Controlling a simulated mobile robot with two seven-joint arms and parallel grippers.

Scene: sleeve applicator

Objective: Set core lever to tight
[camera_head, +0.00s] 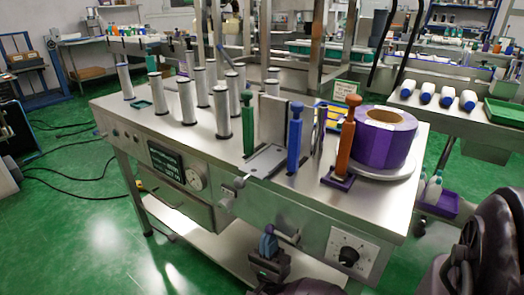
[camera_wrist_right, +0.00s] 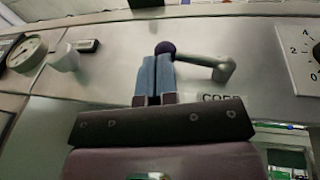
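The core lever (camera_wrist_right: 212,66) is a grey bent handle on the machine's front panel, with a dark purple knob (camera_wrist_right: 165,47) at its left end. Part of a label reading "CORE" (camera_wrist_right: 222,97) shows below it. My right gripper (camera_wrist_right: 157,60) has its blue fingers together, with the tips at the knob's lower edge and partly covering it. I cannot tell whether the tips touch the knob; it does not sit between them. In the head view the right gripper (camera_head: 268,238) is at the front panel beside the lever (camera_head: 286,237). My left gripper is not in view.
The steel machine table (camera_head: 150,107) carries several grey rollers, green and blue posts, an orange-handled post (camera_head: 346,135) and a purple roll (camera_head: 382,138). A dial (camera_head: 348,255) is right of the lever; a gauge (camera_head: 194,179) and drawer (camera_head: 178,205) are left.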

